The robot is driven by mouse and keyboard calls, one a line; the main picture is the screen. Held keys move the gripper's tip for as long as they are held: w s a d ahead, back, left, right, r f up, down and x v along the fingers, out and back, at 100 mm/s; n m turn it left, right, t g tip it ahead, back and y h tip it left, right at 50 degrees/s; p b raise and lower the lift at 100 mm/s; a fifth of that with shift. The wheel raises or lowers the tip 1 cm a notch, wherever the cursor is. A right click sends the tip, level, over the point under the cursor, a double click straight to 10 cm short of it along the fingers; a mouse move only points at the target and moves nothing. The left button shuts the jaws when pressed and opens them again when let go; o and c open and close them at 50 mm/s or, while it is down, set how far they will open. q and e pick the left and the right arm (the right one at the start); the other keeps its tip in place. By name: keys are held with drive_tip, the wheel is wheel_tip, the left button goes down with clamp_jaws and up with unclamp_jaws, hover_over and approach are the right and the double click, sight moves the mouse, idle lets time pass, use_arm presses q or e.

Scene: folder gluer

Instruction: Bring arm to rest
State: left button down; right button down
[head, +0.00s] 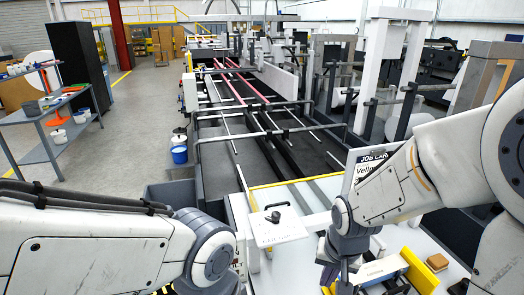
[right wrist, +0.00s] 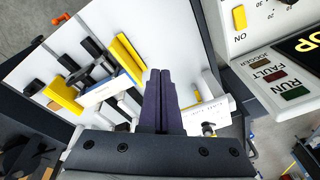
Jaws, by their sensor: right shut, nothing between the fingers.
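My right arm reaches in from the right in the head view. Its gripper (head: 338,276) points down over the white worktop (head: 300,262), beside a white box-like piece (head: 381,269). In the right wrist view the two dark fingers (right wrist: 159,76) lie together, shut and empty. My left arm crosses the lower left of the head view, and its gripper is out of the picture.
A yellow guide (head: 421,272) and a tan block (head: 437,262) are on the worktop. A white box with a black knob (head: 275,216) stands left of my right gripper. The job card (head: 366,168) is partly hidden by my arm.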

drive_tip(key=s+d+n, duration=0.1)
drive_tip(key=d+n, duration=0.2)
drive_tip(key=d, duration=0.2)
drive_tip(key=s+a+f+n+g+b, duration=0.1)
drive_tip(key=s+a+n+g+b, duration=0.1)
drive_tip(key=s+a+n+b, duration=0.5)
drive_tip(key=s+a, duration=0.6)
drive_tip(key=a, duration=0.1)
drive_tip(key=shift+s+a+f+n+y, duration=0.2)
drive_tip(key=shift+s+a+n+y, duration=0.1)
drive_tip(key=shift+s, duration=0.1)
